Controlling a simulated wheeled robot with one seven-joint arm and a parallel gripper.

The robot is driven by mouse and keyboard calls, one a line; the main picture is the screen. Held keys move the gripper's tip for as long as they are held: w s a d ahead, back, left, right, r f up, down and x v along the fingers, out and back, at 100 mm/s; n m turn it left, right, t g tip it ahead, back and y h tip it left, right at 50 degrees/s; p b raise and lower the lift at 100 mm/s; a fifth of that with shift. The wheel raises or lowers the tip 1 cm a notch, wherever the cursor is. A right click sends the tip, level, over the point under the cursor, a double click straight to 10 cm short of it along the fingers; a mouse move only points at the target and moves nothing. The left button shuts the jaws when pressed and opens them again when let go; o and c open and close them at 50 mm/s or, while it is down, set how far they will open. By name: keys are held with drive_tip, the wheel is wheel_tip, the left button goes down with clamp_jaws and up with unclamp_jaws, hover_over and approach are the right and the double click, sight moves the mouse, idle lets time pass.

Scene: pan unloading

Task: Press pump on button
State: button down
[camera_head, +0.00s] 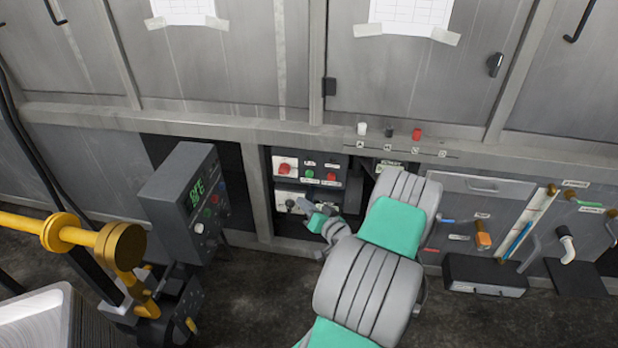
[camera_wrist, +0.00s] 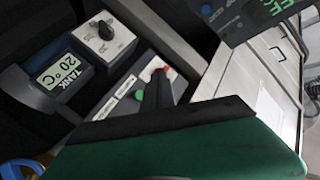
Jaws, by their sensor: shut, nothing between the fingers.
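A control panel (camera_head: 315,163) in an open bay of the grey cabinet carries a green button (camera_head: 309,173) and a red button (camera_head: 331,176) side by side. Their labels are too small to read, so I cannot tell which is pump on. My gripper (camera_head: 303,205) is shut and empty, low in front of the panels.
A red rotary switch (camera_head: 285,168) sits left of the buttons. A white knob panel (camera_wrist: 103,36) and a tank display reading 20 °C (camera_wrist: 60,74) are nearby. A grey box with a green display (camera_head: 190,195) and a yellow pipe (camera_head: 70,232) stand left. A cabinet post (camera_head: 258,190) borders the bay.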

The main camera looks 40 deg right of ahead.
sight(311, 181)
drive_tip(key=w+d+b, duration=0.2)
drive_tip(key=w+d, duration=0.3)
drive_tip(key=d, duration=0.1)
drive_tip(key=shift+w+d, duration=0.2)
drive_tip(key=shift+d, duration=0.2)
idle(1.8)
drive_tip(key=shift+w+d+b, duration=0.25)
drive_tip(key=shift+d+b, duration=0.05)
drive_tip(key=shift+b, duration=0.25)
drive_tip(key=shift+w+d+b, duration=0.3)
drive_tip(key=shift+d+b, duration=0.1)
drive_tip(key=shift+d, duration=0.05)
idle(0.4)
drive_tip(key=shift+s+a, duration=0.6)
drive_tip(key=shift+a, duration=0.15)
